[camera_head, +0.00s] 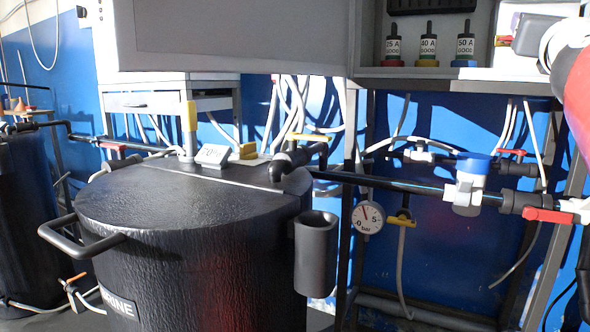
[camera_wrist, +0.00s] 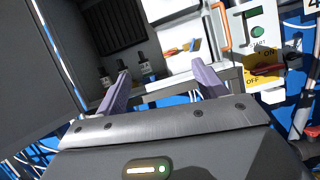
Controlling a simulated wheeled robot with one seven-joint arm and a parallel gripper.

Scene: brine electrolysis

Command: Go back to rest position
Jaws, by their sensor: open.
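My gripper (camera_wrist: 163,77) shows in the wrist view, with its two purple fingers spread wide apart. It is open and nothing is seen between the fingers. Beyond it, some distance away, are a cabinet shelf with fuse-like plugs (camera_wrist: 143,66) and a light panel. I cannot see my gripper in the head view.
In the head view, a black brine tank (camera_head: 190,215) with a handle stands at front left. A grey cabinet (camera_head: 240,40) hangs above, with labelled plugs (camera_head: 428,48). Cables hang behind.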

